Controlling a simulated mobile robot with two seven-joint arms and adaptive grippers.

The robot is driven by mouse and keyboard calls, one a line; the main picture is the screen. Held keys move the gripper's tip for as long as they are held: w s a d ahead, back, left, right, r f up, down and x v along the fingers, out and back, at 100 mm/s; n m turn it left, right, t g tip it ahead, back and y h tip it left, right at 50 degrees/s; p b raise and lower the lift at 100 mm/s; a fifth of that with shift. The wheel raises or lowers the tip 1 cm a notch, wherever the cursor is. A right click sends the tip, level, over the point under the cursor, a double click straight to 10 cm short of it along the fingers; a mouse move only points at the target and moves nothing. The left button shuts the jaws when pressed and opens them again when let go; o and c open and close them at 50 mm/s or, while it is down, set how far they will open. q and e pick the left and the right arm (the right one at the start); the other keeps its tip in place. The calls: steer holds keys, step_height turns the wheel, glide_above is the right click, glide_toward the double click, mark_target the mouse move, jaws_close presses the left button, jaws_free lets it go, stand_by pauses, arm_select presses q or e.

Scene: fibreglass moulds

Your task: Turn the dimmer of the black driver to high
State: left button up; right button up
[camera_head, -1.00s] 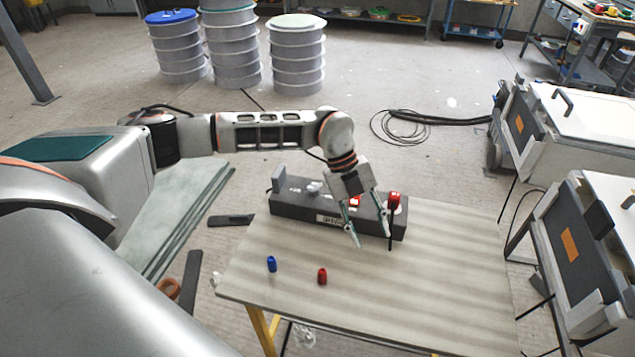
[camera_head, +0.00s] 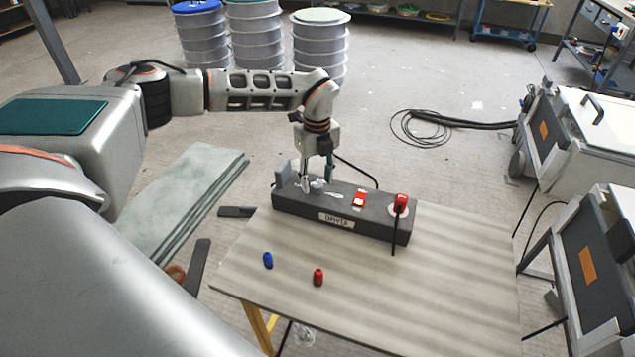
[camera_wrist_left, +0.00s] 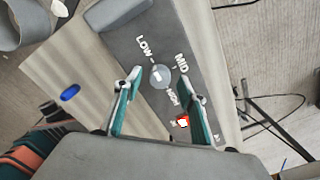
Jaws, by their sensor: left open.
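The black driver (camera_head: 335,222) lies on the table as a long dark box with a label on its front. Its dimmer, a pale round knob (camera_wrist_left: 160,76), sits on the top face between the printed words LOW, MID and HIGH in the left wrist view. A small white mark shows on the knob; I cannot tell which word it points at. My left gripper (camera_head: 317,183) is open, pointing down over the left part of the driver. In the left wrist view its fingers (camera_wrist_left: 162,92) stand on either side of the knob. My right gripper is out of view.
A blue piece (camera_head: 267,260) and a red piece (camera_head: 318,277) stand on the table (camera_head: 440,290). The table's right side is clear.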

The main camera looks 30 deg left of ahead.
arm_select(q)
steer(key=shift+f, duration=0.55)
steer(key=c, duration=1.1)
